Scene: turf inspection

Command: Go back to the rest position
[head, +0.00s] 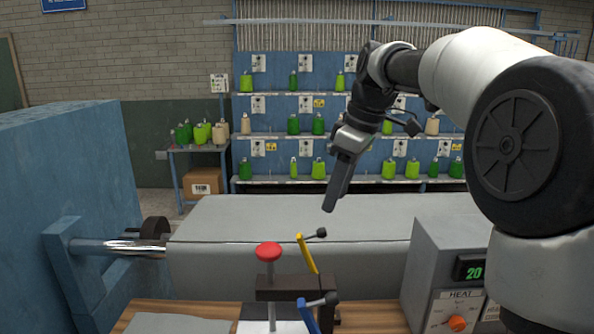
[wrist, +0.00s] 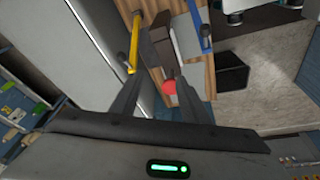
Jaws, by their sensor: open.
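My gripper (head: 331,207) hangs in the air on my bent arm in the head view, pointing down and to the left. It is above the long grey padded surface, apart from everything around it. In the wrist view both dark fingers of my gripper (wrist: 158,70) stand apart, with nothing held between them. Past the fingers lie a yellow lever (wrist: 134,42), a red knob (wrist: 169,87) and a blue lever (wrist: 201,28). The red knob (head: 269,251) also shows on the fixture in the head view.
A wooden bench (head: 365,317) stands in front, with a heat box (head: 432,265) reading 20 at its right. A blue machine (head: 70,190) fills the left. Blue shelves (head: 275,123) with several green spools stand behind. The air around the gripper looks free.

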